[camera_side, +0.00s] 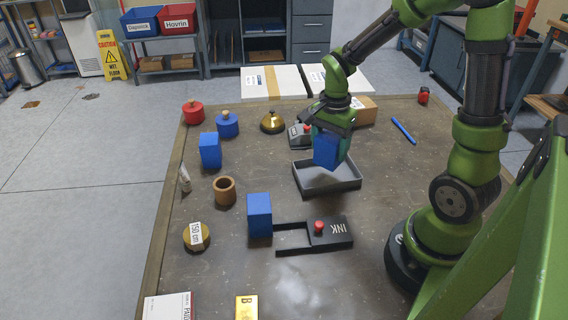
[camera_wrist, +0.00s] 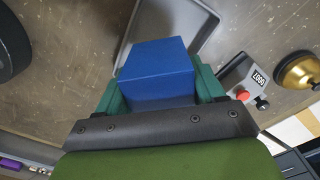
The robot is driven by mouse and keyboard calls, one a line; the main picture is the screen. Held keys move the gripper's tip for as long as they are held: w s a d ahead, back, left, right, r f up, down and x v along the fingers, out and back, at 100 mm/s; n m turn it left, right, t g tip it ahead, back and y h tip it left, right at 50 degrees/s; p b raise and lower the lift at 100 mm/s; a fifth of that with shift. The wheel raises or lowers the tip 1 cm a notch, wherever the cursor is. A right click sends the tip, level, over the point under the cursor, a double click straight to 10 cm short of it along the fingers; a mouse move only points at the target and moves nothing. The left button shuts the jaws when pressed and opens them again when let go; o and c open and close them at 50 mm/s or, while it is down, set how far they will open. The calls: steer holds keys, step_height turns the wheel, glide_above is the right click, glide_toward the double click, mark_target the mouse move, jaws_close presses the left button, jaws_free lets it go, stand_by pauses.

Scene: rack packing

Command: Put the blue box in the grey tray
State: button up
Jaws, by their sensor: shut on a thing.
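My gripper (camera_wrist: 158,84) is shut on a blue box (camera_wrist: 157,66). In the side view the held blue box (camera_side: 326,151) hangs above the grey tray (camera_side: 345,183), over its back part. The tray looks empty where it shows; the box and gripper hide its back rim. In the wrist view the tray (camera_wrist: 207,24) shows behind and beside the box.
A wooden cup (camera_side: 224,190) is to the left. A blue pen (camera_side: 403,130) lies right of the tray.

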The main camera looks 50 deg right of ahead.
mark_target(328, 158)
steer(key=shift+f, duration=2.3)
steer(key=shift+f, duration=0.15)
steer(key=o, duration=1.1)
steer(key=shift+o, duration=0.2)
step_height(328, 158, up, 12)
steer(key=shift+r, duration=0.1)
steer(key=s+a+r+n+t+y, duration=0.1)
steer(key=s+a+r+n+t, duration=0.2)
steer(key=a+n, duration=0.3)
steer(key=s+a+r+n+t+y, duration=0.1)
steer(key=s+a+r+n+t, duration=0.2)
steer(key=a+r+n, duration=0.3)
steer(key=shift+s+n+t, duration=0.25)
steer(key=shift+n+t, duration=0.35)
steer(key=shift+n, duration=0.4)
